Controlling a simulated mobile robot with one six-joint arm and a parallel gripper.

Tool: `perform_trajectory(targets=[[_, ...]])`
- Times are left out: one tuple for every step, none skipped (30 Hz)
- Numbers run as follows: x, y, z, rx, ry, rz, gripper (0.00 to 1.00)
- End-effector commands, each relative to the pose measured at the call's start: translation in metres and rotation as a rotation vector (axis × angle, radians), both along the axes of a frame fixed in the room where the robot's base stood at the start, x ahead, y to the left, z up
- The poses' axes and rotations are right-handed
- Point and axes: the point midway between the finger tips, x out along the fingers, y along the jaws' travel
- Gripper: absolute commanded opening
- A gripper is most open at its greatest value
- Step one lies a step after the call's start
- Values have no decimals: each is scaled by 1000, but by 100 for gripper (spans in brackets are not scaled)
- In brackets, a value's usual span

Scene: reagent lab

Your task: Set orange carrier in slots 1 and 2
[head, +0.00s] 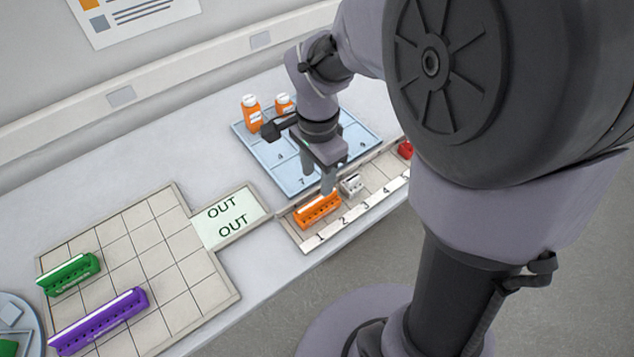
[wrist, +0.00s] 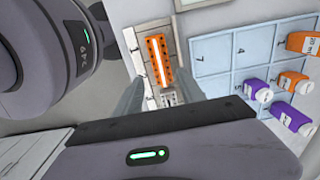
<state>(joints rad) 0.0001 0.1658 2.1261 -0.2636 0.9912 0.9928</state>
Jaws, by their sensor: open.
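The orange carrier (head: 317,210) sits at the left end of the numbered slot rack (head: 306,246), beside labels 1 and 2. It looks level, but I cannot tell how deep it sits. In the wrist view the orange carrier (wrist: 151,48) lies beyond the fingertips, with a white strip along its top. My gripper (head: 319,180) is open and empty, just above and behind the carrier in the head view. Its two spread fingers also show in the wrist view (wrist: 165,85). The fingers are apart from the carrier as far as I can see.
A small white-grey carrier (head: 351,184) stands right beside the orange one, and a red item (head: 405,149) is farther right. Behind is a blue numbered tray (head: 262,150) with orange bottles (head: 252,114). The left grid board (head: 215,290) holds green (head: 70,273) and purple (head: 98,321) carriers.

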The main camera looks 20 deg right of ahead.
Motion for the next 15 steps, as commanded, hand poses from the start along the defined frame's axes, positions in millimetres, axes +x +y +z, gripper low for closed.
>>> perform_trajectory(targets=[[0, 0, 8, -1, -1, 0, 47], [0, 0, 11, 1, -2, 2, 47], [-2, 1, 17, 3, -13, 15, 47], [-5, 2, 24, 8, -29, 38, 47], [-10, 4, 33, 13, -55, 75, 47], [-20, 7, 49, 23, -101, 143, 47], [-29, 10, 62, 28, -142, 208, 47], [-40, 13, 74, 31, -189, 276, 47], [-55, 17, 88, 31, -251, 372, 47], [-67, 21, 97, 26, -296, 442, 47], [-78, 24, 105, 19, -342, 512, 47], [-92, 28, 112, 5, -398, 597, 47], [-101, 30, 116, -7, -434, 655, 47], [-109, 33, 120, -19, -468, 706, 47], [-117, 35, 122, -36, -504, 763, 47]])
